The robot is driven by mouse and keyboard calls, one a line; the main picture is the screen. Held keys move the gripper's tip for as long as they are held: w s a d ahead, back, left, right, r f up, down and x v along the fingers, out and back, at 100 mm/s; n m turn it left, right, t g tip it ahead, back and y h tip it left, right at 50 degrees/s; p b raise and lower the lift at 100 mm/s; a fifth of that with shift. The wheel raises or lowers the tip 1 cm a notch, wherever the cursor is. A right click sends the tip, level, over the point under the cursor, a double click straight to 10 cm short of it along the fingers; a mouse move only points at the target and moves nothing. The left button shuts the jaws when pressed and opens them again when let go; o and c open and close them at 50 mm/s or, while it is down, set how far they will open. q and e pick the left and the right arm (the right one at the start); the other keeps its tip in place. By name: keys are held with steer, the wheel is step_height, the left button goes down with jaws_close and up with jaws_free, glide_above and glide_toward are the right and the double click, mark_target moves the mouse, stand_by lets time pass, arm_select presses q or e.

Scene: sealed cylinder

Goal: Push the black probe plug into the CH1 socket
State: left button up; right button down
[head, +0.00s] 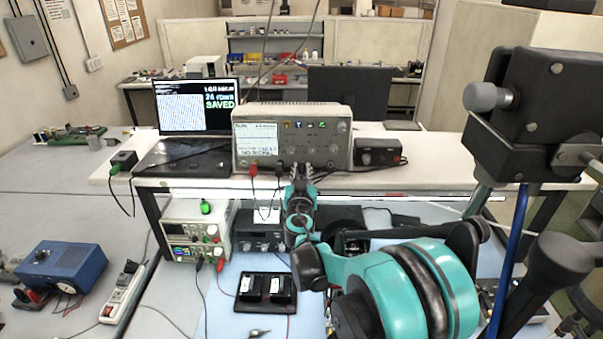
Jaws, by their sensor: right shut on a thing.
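The oscilloscope (292,136) stands on the raised white shelf, its screen lit at the left of its front panel. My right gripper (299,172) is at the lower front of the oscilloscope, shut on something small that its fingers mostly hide. I take this to be the black probe plug, but I cannot make out its outline or whether it touches a socket. The CH1 socket cannot be told apart at this size. A red plug (253,168) and a black one (279,168) show at the panel's lower edge, left of the gripper. My left gripper is not in view.
A laptop (196,106) stands left of the oscilloscope and a small black box (378,152) right of it. Below are a power supply (190,230) and a black tray (265,306). A blue box (62,268) is at left. A black device (540,115) fills the upper right.

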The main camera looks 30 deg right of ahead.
steer(key=c, duration=1.3)
jaws_free()
steer(key=v, duration=1.2)
steer(key=shift+s+d, duration=0.1)
